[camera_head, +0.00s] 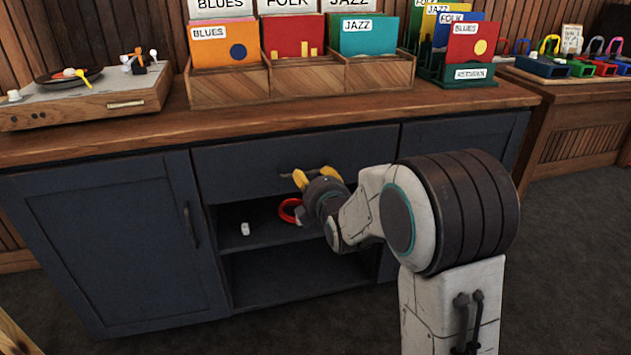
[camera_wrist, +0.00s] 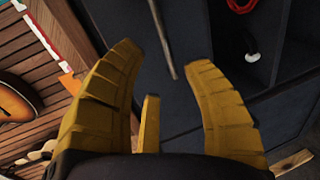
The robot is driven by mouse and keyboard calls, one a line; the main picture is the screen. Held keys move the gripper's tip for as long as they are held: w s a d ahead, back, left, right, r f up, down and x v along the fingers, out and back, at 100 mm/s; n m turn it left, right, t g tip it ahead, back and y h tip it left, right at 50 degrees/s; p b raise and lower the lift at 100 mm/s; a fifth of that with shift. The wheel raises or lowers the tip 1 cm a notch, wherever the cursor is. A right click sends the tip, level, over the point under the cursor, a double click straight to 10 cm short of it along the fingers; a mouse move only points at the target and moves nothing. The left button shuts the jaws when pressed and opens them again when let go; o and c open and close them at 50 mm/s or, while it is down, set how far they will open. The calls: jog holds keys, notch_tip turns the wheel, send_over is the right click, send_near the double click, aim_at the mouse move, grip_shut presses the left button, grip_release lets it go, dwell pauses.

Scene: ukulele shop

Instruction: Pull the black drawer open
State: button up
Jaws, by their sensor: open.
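The black drawer (camera_head: 235,168) is a dark blue-black front under the wooden counter, above an open shelf. It looks shut, flush with the cabinet face. Its thin bar handle (camera_head: 285,174) is partly hidden by my gripper (camera_head: 316,176). My gripper has yellow fingers and is open in front of the drawer, at the handle's right part. In the wrist view, the handle (camera_wrist: 161,38) runs between the spread fingertips of my gripper (camera_wrist: 163,57). I cannot tell whether either finger touches it.
Below the drawer, the open shelf holds a red ring (camera_head: 289,211) and a small white object (camera_head: 245,229). A cabinet door (camera_head: 125,240) is shut at left. The counter (camera_head: 130,137) overhangs the drawer and carries a turntable (camera_head: 85,97) and record bins (camera_head: 300,82).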

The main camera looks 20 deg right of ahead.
aim_at(307, 172)
jog(key=shift+w+d+f+b, duration=0.2)
jog(key=shift+w+f, duration=0.1)
jog(key=shift+w, duration=0.2)
jog(key=shift+w+d+f+b, duration=0.15)
jog(key=shift+w+f, duration=0.15)
jog(key=shift+w, duration=0.2)
jog(key=shift+b+x, duration=0.7)
jog(key=shift+x, duration=2.4)
jog(key=shift+a+r, duration=0.1)
grip_shut()
